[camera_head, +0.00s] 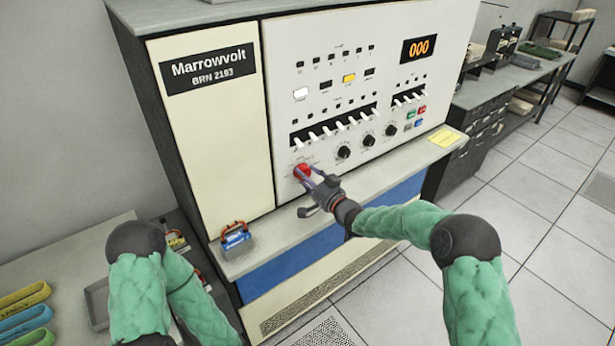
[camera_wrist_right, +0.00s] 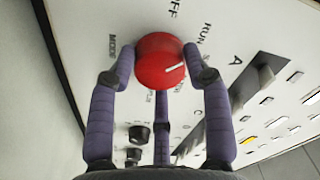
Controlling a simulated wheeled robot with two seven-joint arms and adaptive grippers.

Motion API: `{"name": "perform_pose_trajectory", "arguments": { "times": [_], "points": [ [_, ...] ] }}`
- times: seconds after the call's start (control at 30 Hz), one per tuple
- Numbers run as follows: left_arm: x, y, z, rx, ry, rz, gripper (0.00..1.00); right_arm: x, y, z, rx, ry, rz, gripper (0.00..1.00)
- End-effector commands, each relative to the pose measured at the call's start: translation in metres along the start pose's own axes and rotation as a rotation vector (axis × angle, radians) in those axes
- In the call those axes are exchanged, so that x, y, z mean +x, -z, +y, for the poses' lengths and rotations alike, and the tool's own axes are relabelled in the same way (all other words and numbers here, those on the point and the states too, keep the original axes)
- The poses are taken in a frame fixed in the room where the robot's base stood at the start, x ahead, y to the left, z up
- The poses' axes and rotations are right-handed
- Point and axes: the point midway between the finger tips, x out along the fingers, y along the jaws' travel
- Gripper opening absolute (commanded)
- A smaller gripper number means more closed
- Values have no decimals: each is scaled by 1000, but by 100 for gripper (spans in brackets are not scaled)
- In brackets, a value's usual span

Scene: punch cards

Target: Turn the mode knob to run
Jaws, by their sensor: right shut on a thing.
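The red mode knob (camera_head: 301,171) is at the lower left of the cream control panel (camera_head: 285,75). My right gripper (camera_head: 308,182) is at it. In the right wrist view the knob (camera_wrist_right: 155,50) sits between the fingertips of the right gripper (camera_wrist_right: 159,78), which is shut on it, with a third finger below. The knob's white pointer line faces right, toward the right fingertip. RUN is printed up and right of the knob, OFF above it and MODE at its left. Other lettering below is partly hidden by the fingers. My left arm is at the lower left; its gripper is not visible.
Black knobs (camera_head: 344,152) and white switches are right of the red knob. Coloured trays (camera_head: 25,318) lie lower left.

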Motion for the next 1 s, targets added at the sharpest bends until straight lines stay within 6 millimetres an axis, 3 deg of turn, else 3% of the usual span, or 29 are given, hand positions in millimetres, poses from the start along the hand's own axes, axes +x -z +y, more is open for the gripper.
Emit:
{"name": "perform_pose_trajectory", "arguments": {
  "times": [0.43,0.47,0.5,0.53,1.0],
  "points": [
    [0,0,0,0,0,0,42,0,-1,1,11,-3,-2,17],
    [0,0,0,0,0,0,42,0,-1,1,11,-3,-2,58],
    [0,0,0,0,0,0,42,0,-1,1,11,-3,-2,69],
    [0,0,0,0,0,0,42,0,-1,1,10,-2,-1,74],
    [0,0,0,0,0,0,42,-8,0,1,9,-2,0,74]
  ]
}}
